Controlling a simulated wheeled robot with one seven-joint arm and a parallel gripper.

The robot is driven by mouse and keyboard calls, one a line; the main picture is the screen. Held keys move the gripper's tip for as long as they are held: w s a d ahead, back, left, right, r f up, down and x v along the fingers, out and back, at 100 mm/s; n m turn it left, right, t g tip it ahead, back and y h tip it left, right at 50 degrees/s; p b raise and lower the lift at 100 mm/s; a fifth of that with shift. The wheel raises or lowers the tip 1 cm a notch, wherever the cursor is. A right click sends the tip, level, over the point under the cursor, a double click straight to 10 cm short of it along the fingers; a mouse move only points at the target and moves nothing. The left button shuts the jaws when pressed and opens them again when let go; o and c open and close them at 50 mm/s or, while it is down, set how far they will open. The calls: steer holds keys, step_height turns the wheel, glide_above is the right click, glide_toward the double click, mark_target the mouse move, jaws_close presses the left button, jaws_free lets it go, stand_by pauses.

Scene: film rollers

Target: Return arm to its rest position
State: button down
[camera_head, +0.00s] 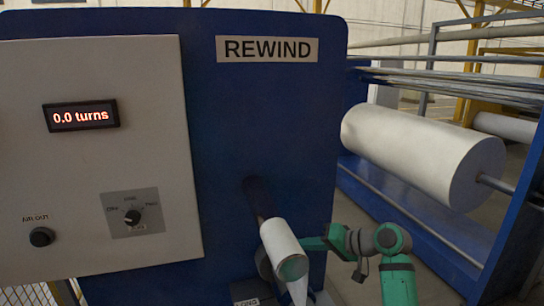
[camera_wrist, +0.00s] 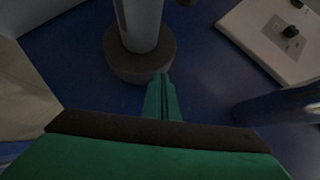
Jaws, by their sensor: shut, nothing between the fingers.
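My gripper (camera_head: 308,243) is at the lower middle of the head view, just right of a small white roll on a shaft (camera_head: 282,240) that sticks out from the blue rewind panel (camera_head: 270,130). In the wrist view, its green fingers (camera_wrist: 163,82) are together with nothing between them. Their tips appear close to a dark round collar (camera_wrist: 140,62) around a grey cylinder (camera_wrist: 140,22); I cannot tell whether they touch it. My arm reaches in from the lower right of the head view.
A grey control box (camera_head: 85,190) at left has a display (camera_head: 81,115) reading 0.0 turns, a knob (camera_head: 132,216) and a black button (camera_head: 41,237). A large white roll (camera_head: 420,155) hangs at right, with metal bars (camera_head: 460,78) above it.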

steer(key=s+d+f+m+t+h, duration=0.3)
steer(key=d+f+m, duration=0.1)
steer(key=d, duration=0.5)
steer(key=s+d+f+m+t+h, duration=0.25)
steer(key=s+d+f+t, duration=0.2)
steer(key=d, duration=0.35)
steer(key=s+d+f+m+t+h, duration=0.2)
steer(key=s+d+f+m+h, duration=0.15)
steer(key=d, duration=0.55)
steer(key=s+d+f+m+h, duration=0.3)
steer(key=s+f+m+h, duration=0.15)
steer(key=s+f, duration=0.65)
steer(key=s+a+f+n+g, duration=0.1)
steer(key=s+a+f+n, duration=0.1)
steer(key=s+a+f, duration=0.35)
steer(key=s+a+f+n+g+h, duration=0.1)
steer(key=s+a+f, duration=0.2)
steer(key=a, duration=0.6)
steer(key=s+a+f+n+g, duration=0.1)
steer(key=s+a+f+n, duration=0.1)
steer(key=s+a+f, duration=0.4)
steer(key=s+a+r+n+t+y, duration=0.1)
steer(key=s+a+r+n+y, duration=0.2)
steer(key=s+a+r+n, duration=0.7)
steer(key=s+a+r, duration=0.4)
steer(key=s+a, duration=0.3)
steer(key=s, duration=0.1)
steer(key=shift+s+a, duration=0.15)
steer(key=shift+a, duration=0.05)
